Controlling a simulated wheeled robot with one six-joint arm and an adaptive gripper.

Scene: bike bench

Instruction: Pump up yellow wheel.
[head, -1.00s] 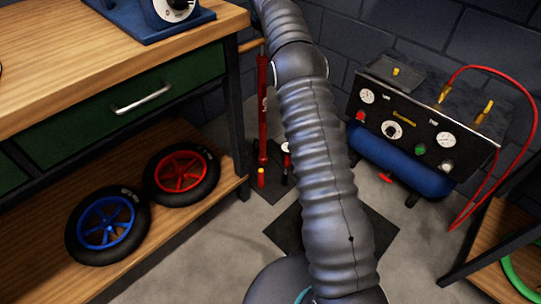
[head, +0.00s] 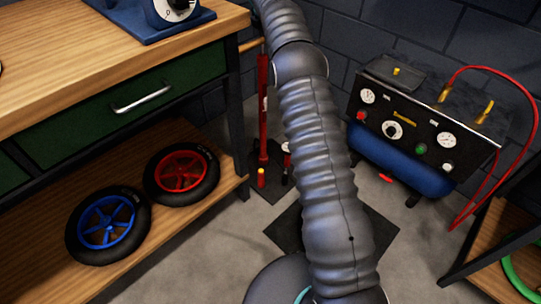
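No yellow wheel shows in the head view. A red floor pump (head: 263,125) stands upright on the floor behind my arm, partly hidden by it. A compressor (head: 405,180) with a blue tank, a black gauge panel (head: 421,131) and a red hose (head: 524,90) stands at the right. My arm rises through the middle of the picture and leaves at the top. My gripper is out of view, so its state does not show.
A wheel with a blue hub (head: 106,225) and one with a red hub (head: 181,174) lie on the wooden lower shelf (head: 165,228) of the left bench. A blue device (head: 150,15) stands on the benchtop. A green ring (head: 520,280) shows at lower right. Grey floor lies between.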

